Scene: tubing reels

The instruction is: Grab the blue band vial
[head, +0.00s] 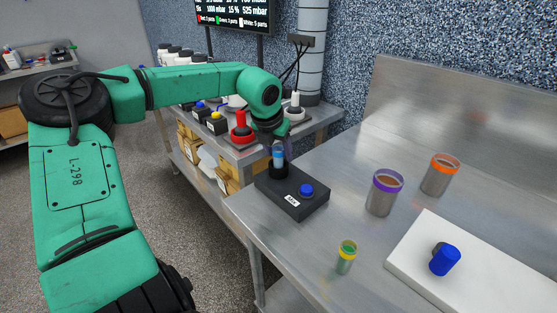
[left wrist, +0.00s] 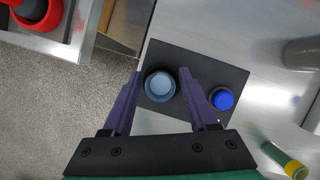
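The blue band vial (head: 278,157) stands upright in the black holder of a dark device box (head: 313,207) on the metal table. It also shows from above in the left wrist view (left wrist: 160,85), as a pale blue round top inside a dark ring. My left gripper (head: 277,148) is above the box, around the vial's upper part. In the left wrist view its two purple fingers (left wrist: 159,92) are apart, one on each side of the vial, with visible gaps. It is open. My right gripper is not in view.
A blue button (head: 306,190) is on the box beside the vial. A blue-capped piece (head: 445,260) lies on a white slab (head: 490,275).

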